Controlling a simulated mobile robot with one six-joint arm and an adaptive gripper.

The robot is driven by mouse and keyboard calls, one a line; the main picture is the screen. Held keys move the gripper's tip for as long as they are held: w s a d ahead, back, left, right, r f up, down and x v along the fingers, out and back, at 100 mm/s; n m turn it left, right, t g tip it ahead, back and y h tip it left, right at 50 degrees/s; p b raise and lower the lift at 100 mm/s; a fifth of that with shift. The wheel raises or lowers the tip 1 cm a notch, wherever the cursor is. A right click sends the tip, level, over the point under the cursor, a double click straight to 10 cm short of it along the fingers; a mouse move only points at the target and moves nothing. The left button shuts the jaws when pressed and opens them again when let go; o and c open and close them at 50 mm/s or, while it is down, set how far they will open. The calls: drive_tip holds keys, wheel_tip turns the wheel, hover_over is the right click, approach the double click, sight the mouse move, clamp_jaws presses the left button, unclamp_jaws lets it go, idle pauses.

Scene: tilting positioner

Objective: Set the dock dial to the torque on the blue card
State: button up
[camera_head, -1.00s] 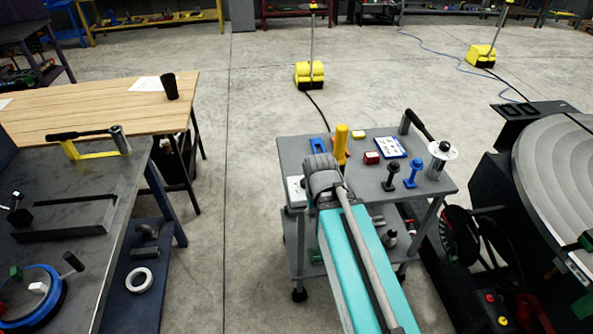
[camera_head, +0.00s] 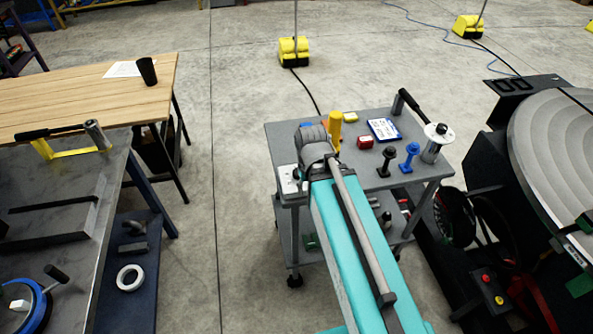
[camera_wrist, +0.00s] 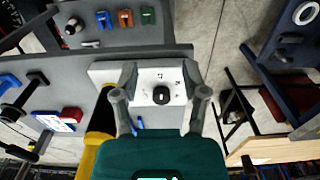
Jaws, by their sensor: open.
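The white dock panel (camera_wrist: 158,78) carries a round black dial (camera_wrist: 161,95) with small marks around it. In the head view the dock panel (camera_head: 289,180) shows at the cart's left edge, partly behind my arm. My gripper (camera_wrist: 159,72) is open and empty, with one finger on each side of the dial in the wrist view. I cannot tell its height above the dial, nor whether a finger touches the panel. The blue-edged card (camera_head: 383,129) lies on the cart top; it also shows in the wrist view (camera_wrist: 54,122). Its writing is too small to read.
A yellow handle (camera_head: 335,130) stands close by the dock. The round positioner table (camera_head: 555,135) stands right.

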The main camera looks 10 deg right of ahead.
drive_tip(key=o, duration=0.4)
drive_tip(key=shift+w+r, duration=0.1)
drive_tip(key=shift+w, duration=0.1)
drive_tip(key=shift+o, duration=0.4)
drive_tip(key=w+r+n+p, duration=0.1)
drive_tip(key=w+n, duration=0.3)
drive_tip(key=w, duration=0.4)
drive_tip(key=w+r+n+p, duration=0.2)
drive_tip(key=w+n, duration=0.3)
drive_tip(key=w, duration=0.2)
drive_tip(key=shift+w+d+r+p, duration=0.25)
drive_tip(key=shift+w+d+p, duration=0.05)
drive_tip(key=shift+w, duration=0.05)
drive_tip(key=shift+f, duration=0.2)
wheel_tip(320, 180, down, 14)
drive_tip(key=b, duration=1.4)
drive_tip(key=shift+r, duration=0.25)
drive_tip(key=shift+s, duration=0.1)
drive_tip(key=c, duration=1.1)
